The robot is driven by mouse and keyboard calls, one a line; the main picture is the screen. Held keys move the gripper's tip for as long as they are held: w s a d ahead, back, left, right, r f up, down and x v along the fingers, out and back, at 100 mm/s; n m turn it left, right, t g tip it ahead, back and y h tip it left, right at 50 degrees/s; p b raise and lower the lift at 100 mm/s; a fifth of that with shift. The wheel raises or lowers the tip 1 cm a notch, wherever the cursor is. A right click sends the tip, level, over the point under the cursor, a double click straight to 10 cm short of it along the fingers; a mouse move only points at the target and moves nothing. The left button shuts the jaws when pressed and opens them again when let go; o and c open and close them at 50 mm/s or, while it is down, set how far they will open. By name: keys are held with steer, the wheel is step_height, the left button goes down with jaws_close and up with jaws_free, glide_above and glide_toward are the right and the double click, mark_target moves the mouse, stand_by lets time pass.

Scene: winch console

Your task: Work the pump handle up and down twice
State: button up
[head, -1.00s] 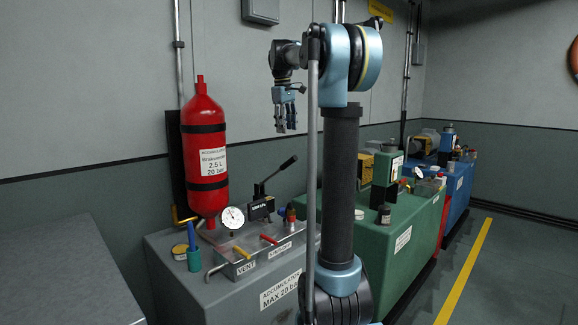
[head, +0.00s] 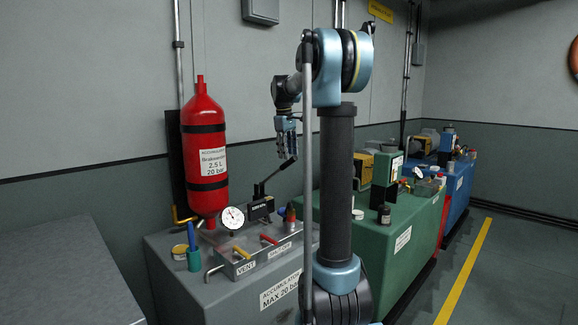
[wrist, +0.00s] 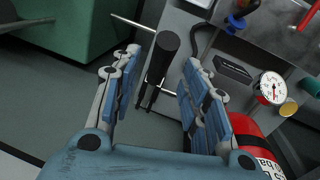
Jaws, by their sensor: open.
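The hand pump (head: 260,207) is a small black block on top of the grey accumulator unit, behind the gauge. Its pump handle (head: 273,175) is a thin lever slanting up to the right, with a black grip at its end. My gripper (head: 287,155) points down at the grip, its fingertips overlapping the grip's end in the head view. In the wrist view my gripper (wrist: 160,60) is open, and the black handle grip (wrist: 167,45) shows between the two blue-padded fingers, apart from both. Its exact depth between them is hard to tell.
The red accumulator bottle (head: 204,145) stands left of the pump. A pressure gauge (head: 232,218), yellow lever (head: 242,252) and red lever (head: 269,240) are in front. The green unit (head: 415,235) stands to the right.

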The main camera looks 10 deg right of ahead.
mark_target(289, 162)
steer(key=shift+w+d+f, duration=0.15)
steer(key=shift+f, duration=1.2)
steer(key=shift+w+d+f, duration=0.15)
steer(key=shift+f, duration=1.2)
jaws_close()
